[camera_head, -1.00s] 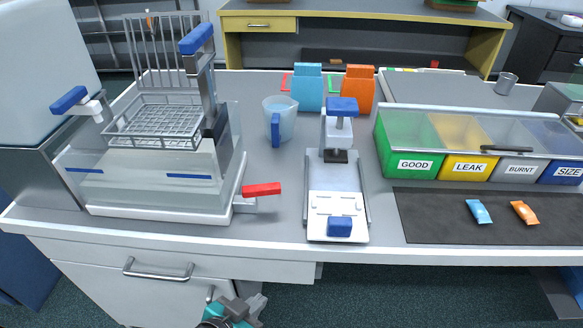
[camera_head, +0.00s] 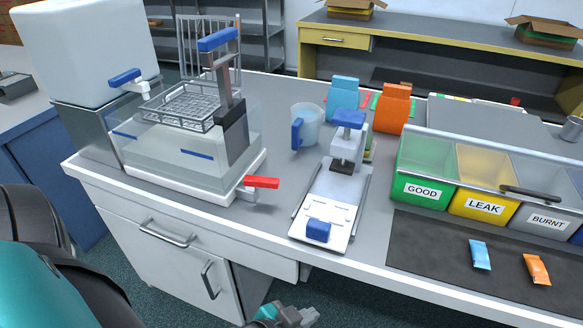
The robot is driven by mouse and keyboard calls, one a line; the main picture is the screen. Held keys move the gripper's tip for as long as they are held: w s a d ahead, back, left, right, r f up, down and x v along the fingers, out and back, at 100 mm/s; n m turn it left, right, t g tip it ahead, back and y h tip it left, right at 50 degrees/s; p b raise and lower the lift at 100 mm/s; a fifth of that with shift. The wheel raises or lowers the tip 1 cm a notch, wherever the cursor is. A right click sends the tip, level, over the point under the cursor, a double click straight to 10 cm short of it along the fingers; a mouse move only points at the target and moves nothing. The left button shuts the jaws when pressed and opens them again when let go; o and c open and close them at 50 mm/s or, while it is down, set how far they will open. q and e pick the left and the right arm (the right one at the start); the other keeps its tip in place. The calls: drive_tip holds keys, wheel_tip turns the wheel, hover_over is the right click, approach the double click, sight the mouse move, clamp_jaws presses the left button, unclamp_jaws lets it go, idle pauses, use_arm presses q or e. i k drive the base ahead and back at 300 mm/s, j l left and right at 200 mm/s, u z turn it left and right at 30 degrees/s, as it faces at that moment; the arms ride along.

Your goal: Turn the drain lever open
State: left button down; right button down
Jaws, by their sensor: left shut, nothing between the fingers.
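The red drain lever (camera_head: 262,182) sticks out sideways to the right from a small white valve at the lower right corner of the clear water tank (camera_head: 165,160). A wire basket (camera_head: 185,106) sits at the top of the tank, which holds water. My left gripper (camera_head: 300,317) shows at the bottom edge of the head view, below and in front of the counter edge. It is shut and empty, well apart from the lever, and partly cut off by the frame. My right gripper is not in view.
A white device with a blue-topped press (camera_head: 346,150) stands right of the lever. Behind are a jug (camera_head: 308,125) and blue and orange pouches (camera_head: 394,110). Labelled bins (camera_head: 422,192) and a dark mat (camera_head: 425,250) lie right. Drawer handles (camera_head: 167,236) protrude below the counter.

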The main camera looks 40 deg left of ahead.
sight(250, 182)
drive_tip(key=l+u, duration=0.25)
drive_tip(key=u, duration=0.15)
drive_tip(key=l+u, duration=0.25)
drive_tip(key=u, duration=0.15)
